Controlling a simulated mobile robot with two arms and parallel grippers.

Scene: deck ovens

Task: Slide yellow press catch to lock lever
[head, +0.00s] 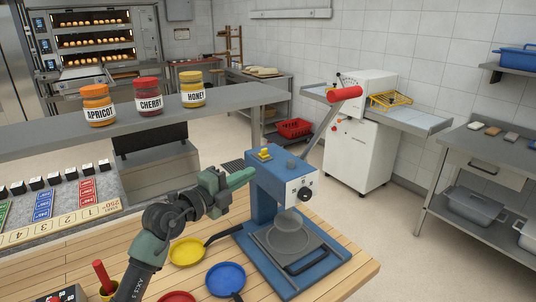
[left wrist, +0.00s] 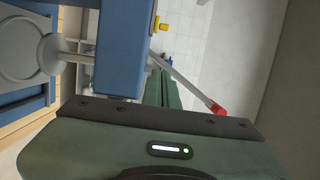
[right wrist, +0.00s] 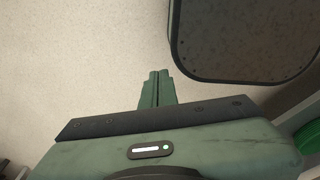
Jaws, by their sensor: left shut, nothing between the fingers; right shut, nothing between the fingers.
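The blue press (head: 268,195) stands on the wooden counter. Its yellow catch (head: 265,153) sits on top of the press head and also shows in the left wrist view (left wrist: 157,23). The grey lever with a red grip (head: 345,94) rises up and to the right from the head; the red grip shows in the left wrist view (left wrist: 217,108). My left gripper (head: 246,176) is shut and empty, just left of the press head, below the level of the catch. I cannot tell if it touches the press. My right gripper (right wrist: 158,90) is shut and empty over pale floor, away from the press.
A yellow pan (head: 187,251) and a blue pan (head: 226,279) lie left of the press. A grey shelf with jars of apricot (head: 98,106), cherry (head: 149,97) and honey (head: 193,89) stands behind. The space above the press head is open apart from the lever.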

